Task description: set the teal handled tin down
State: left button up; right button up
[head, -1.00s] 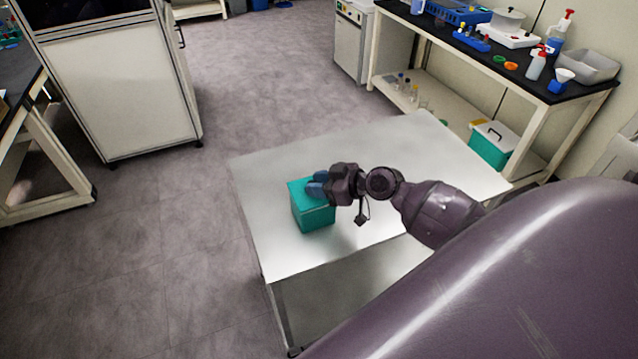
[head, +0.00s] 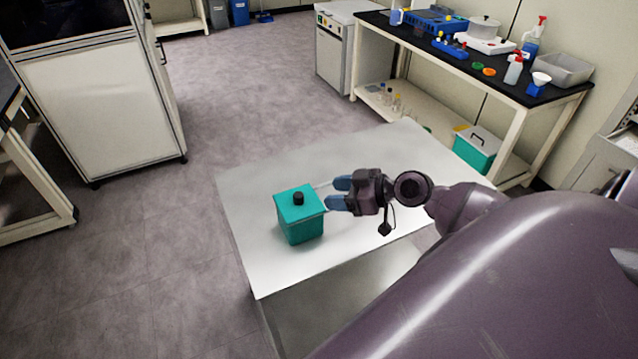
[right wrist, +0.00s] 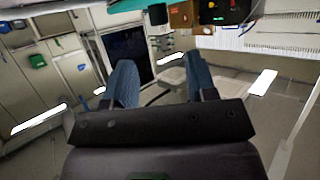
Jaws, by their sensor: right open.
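The teal tin (head: 301,222) stands upright on the pale metal table (head: 262,273), left of my right gripper. A short black handle (head: 298,198) sticks up from its lid. My right gripper (head: 332,193) is open and empty, its blue fingers just to the right of the tin and pointing at it. In the right wrist view both fingers (right wrist: 156,78) are spread with nothing between them. A black piece and a bit of teal show at the top edge of that view. My left gripper is not in view.
A teal box with a pale lid (head: 474,150) sits on the low shelf at right. The black-topped bench (head: 440,45) above holds bottles and trays. A white cabinet (head: 115,110) stands at left. The table around the tin is clear.

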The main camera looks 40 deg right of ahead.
jog(key=s+a+f+m+h, duration=0.2)
jog(key=s+a+f, duration=0.3)
jog(key=f, duration=0.3)
jog(key=s+a+f+m+h, duration=0.3)
jog(key=s+a+f+h, duration=0.2)
jog(key=s+f, duration=0.2)
jog(key=shift+s+f, duration=0.3)
jog(key=shift+f, duration=0.4)
